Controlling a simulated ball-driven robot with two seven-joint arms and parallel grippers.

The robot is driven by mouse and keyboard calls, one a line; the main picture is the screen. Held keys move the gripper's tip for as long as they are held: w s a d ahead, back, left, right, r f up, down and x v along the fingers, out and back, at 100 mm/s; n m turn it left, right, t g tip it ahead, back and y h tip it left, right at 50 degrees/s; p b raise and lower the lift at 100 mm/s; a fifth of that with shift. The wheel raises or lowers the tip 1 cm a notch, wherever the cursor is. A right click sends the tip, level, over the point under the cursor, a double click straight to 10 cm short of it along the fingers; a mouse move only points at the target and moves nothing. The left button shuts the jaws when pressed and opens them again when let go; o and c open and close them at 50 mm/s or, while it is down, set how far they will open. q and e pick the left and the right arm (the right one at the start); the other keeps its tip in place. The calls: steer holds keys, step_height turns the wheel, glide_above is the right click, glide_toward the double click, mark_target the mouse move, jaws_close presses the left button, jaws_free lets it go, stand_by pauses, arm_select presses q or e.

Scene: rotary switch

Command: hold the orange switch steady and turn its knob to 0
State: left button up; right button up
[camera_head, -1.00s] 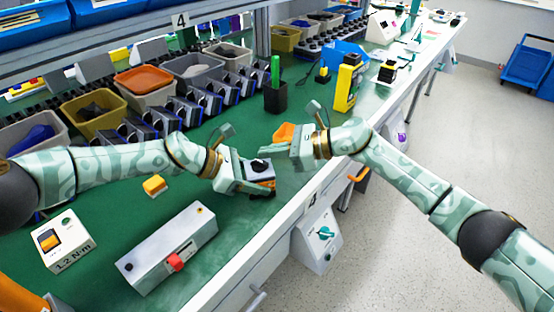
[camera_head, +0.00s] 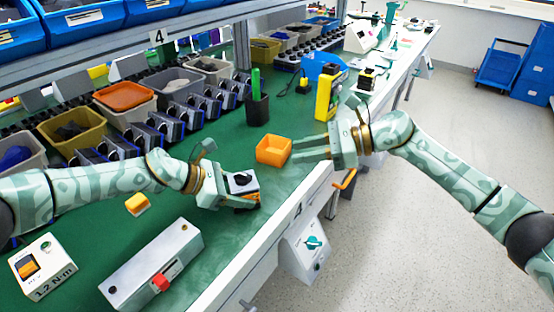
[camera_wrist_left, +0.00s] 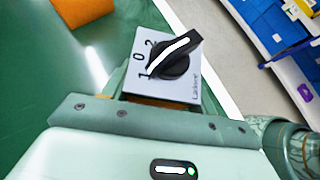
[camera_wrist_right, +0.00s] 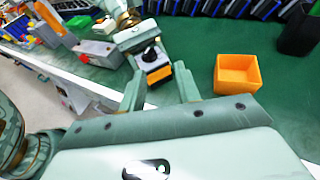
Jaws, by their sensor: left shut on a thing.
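The switch (camera_head: 241,182) has a pale top plate, an orange body and a black knob. My left gripper (camera_head: 238,196) is shut on its body, just above the green bench near the front edge. In the left wrist view, the knob (camera_wrist_left: 175,60) has a white line whose lower-left end points toward the 1; the 0 and 2 are printed above that mark. My right gripper (camera_head: 300,150) is open and empty, to the right of the switch and apart from it. In the right wrist view, the switch (camera_wrist_right: 152,60) shows beyond the open fingers (camera_wrist_right: 158,88).
An orange bin (camera_head: 273,150) stands between the grippers, slightly behind.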

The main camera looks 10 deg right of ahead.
steer(key=w+a+r+n, duration=0.1)
steer(key=a+r+n, duration=0.15)
steer(key=r, duration=0.45)
step_height(320, 180, up, 6)
steer(key=n+g+h, duration=0.1)
steer(key=g+h, duration=0.1)
steer(key=h, duration=0.3)
glide_above(246, 175)
steer(key=s+d, duration=0.2)
steer(key=f+m+h, duration=0.2)
steer(key=f, duration=0.3)
steer(key=w+a+f+m+h, duration=0.1)
steer(key=f+m, duration=0.2)
steer(key=f, duration=0.2)
steer(key=f+m+h, duration=0.2)
steer(key=f+m, duration=0.1)
steer(key=f, duration=0.3)
steer(key=shift+w+a+t+h, duration=0.15)
steer(key=shift+w+t+h, duration=0.15)
steer(key=shift+t, duration=0.1)
jaws_close()
